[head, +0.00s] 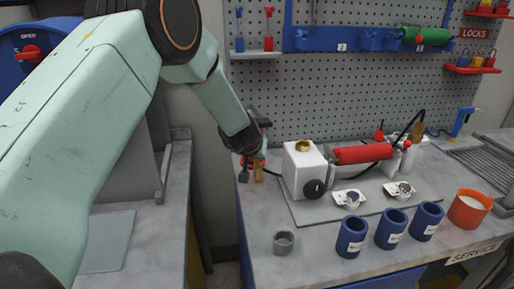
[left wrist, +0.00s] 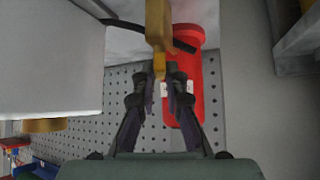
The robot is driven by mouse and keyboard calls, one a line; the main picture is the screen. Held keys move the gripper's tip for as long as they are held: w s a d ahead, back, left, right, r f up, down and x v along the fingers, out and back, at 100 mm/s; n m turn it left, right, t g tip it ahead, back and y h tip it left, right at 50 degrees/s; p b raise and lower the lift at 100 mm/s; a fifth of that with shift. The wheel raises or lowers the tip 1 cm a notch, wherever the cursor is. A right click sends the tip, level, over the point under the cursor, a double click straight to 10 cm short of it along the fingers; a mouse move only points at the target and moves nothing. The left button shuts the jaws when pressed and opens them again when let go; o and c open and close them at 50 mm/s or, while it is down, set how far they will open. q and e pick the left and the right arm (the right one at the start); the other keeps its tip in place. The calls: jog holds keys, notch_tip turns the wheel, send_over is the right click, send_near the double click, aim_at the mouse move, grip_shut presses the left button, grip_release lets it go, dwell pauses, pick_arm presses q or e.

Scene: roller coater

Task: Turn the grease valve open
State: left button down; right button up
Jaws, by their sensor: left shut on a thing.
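The grease valve (head: 258,172) looks like a small brass-coloured fitting at the left end of the workbench, beside the white box. In the left wrist view its yellow-brown body (left wrist: 156,25) comes down from the top, with a narrow yellow end (left wrist: 159,68) between my fingertips. My left gripper (head: 252,165) reaches down to it from the upper left. In the left wrist view the fingers of this gripper (left wrist: 166,80) are closed around the yellow end. The fingers hide part of it, and I cannot tell how far it is turned. My right gripper is not in view.
A white box (head: 298,165) with a black knob stands close right of the valve. A red cylinder (head: 362,154) lies beyond it. Blue cups (head: 351,237) line the front edge. In the wrist view, a red labelled body (left wrist: 211,90) is close behind the fingers.

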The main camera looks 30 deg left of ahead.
pick_arm(q)
jog(key=shift+w+r, duration=0.1)
jog(key=shift+r, duration=0.05)
dwell(0.5)
jog(key=c, duration=1.4)
grip_release()
